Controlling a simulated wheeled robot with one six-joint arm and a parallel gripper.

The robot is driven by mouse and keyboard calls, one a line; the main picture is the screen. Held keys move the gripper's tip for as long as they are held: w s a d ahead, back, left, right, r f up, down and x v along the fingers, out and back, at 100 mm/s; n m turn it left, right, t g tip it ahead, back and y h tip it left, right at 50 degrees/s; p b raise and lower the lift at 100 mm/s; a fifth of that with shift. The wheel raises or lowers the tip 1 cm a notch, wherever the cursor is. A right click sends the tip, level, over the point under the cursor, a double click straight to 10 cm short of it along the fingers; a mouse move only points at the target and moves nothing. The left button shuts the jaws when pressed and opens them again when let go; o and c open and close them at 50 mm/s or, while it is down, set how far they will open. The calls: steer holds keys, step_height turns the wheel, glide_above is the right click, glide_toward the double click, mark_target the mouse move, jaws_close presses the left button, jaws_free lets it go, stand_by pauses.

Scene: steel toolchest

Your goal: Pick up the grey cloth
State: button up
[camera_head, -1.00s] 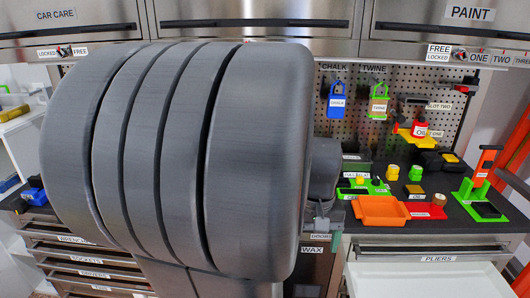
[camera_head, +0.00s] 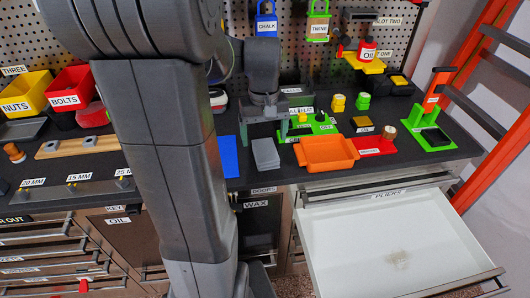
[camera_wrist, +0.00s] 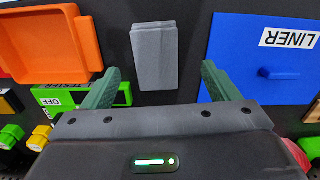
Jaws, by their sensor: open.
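The grey cloth (camera_head: 266,153) is a small folded-looking grey block lying flat on the dark worktop, between a blue liner and an orange tray. In the wrist view the cloth (camera_wrist: 154,56) lies just beyond the fingertips, roughly centred between them. My gripper (camera_head: 264,134) hangs over the worktop at the cloth's back edge, its fingers spread wide and empty. The fingers also show green in the wrist view (camera_wrist: 160,75), one to each side of the cloth's line. Nothing is between them at the tips.
The orange tray (camera_head: 327,152) is right of the cloth and the blue liner (camera_head: 229,157) is left of it. A green tester base (camera_head: 308,130) is close by the right finger. An open white drawer (camera_head: 385,240) juts out below at the front right.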

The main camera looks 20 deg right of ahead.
mark_target(266, 152)
step_height(266, 152, down, 2)
steer(key=f, duration=0.3)
steer(key=shift+w+d+f, duration=0.15)
steer(key=shift+w+d, duration=0.05)
steer(key=shift+d, duration=0.2)
steer(key=shift+f, duration=0.65)
steer(key=c, duration=1.1)
